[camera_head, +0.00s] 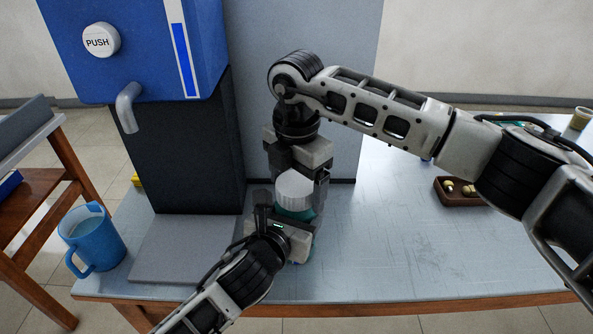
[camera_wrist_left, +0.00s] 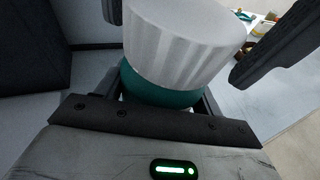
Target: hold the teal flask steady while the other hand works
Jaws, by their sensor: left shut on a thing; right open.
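The teal flask (camera_head: 304,215) stands upright near the middle of the table, with a white ribbed cap (camera_head: 294,191) on top. My left gripper (camera_head: 284,231) is shut on the flask's body from the front, below the cap. In the left wrist view the teal body (camera_wrist_left: 152,88) sits close against my left gripper, and the white cap (camera_wrist_left: 185,40) fills the upper middle. My right gripper (camera_head: 296,180) points down from above, open, with its fingers on either side of the cap. Whether they touch the cap I cannot tell. Much of the flask's lower body is hidden.
A blue dispenser (camera_head: 140,45) with a push button and spout stands at the left on a grey base plate (camera_head: 185,250). A blue mug (camera_head: 92,238) is at the left. A brown tray (camera_head: 459,198) with small items lies at the right. The right front table (camera_head: 420,260) is clear.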

